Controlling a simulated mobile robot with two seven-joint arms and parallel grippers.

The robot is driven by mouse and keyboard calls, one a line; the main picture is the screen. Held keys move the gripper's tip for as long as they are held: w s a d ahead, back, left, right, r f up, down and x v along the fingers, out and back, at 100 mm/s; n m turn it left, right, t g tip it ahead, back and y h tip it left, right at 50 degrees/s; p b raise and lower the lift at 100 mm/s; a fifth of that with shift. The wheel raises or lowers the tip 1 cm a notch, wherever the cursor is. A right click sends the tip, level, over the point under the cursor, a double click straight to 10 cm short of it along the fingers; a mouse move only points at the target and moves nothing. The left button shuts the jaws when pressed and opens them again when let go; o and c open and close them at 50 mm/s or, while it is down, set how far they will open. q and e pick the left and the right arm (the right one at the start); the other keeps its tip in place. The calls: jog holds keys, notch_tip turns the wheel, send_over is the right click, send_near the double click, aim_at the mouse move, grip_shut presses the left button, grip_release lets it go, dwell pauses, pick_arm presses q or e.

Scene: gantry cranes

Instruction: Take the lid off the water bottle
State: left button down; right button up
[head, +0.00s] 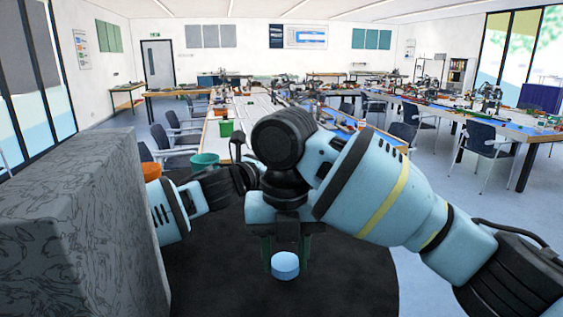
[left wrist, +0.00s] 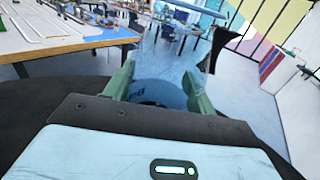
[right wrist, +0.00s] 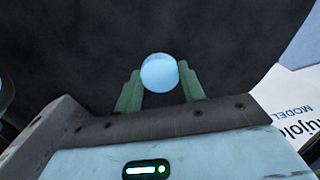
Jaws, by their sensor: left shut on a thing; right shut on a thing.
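The lid (head: 285,265) is a small light-blue round piece between the green fingers of my right gripper (head: 283,257), low in the middle of the head view. The right wrist view shows the lid (right wrist: 159,72) from its round face, with my right gripper (right wrist: 160,88) shut on it. The water bottle (left wrist: 160,65), translucent pale blue, is between the green fingers of my left gripper (left wrist: 158,90) in the left wrist view. The lid is apart from the bottle. In the head view my right arm hides the left fingers and the bottle.
A large grey block (head: 80,240) fills the near left. A green bucket (head: 205,162) and an orange bucket (head: 150,171) stand behind it. A long white table (head: 258,112) runs away ahead, with chairs along it. Open floor (head: 440,255) lies to the right.

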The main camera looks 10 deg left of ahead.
pick_arm(q)
jog(key=shift+f, duration=0.1)
jog(key=c, duration=0.5)
grip_release()
jog(key=v, duration=0.7)
jog(key=shift+s, duration=0.25)
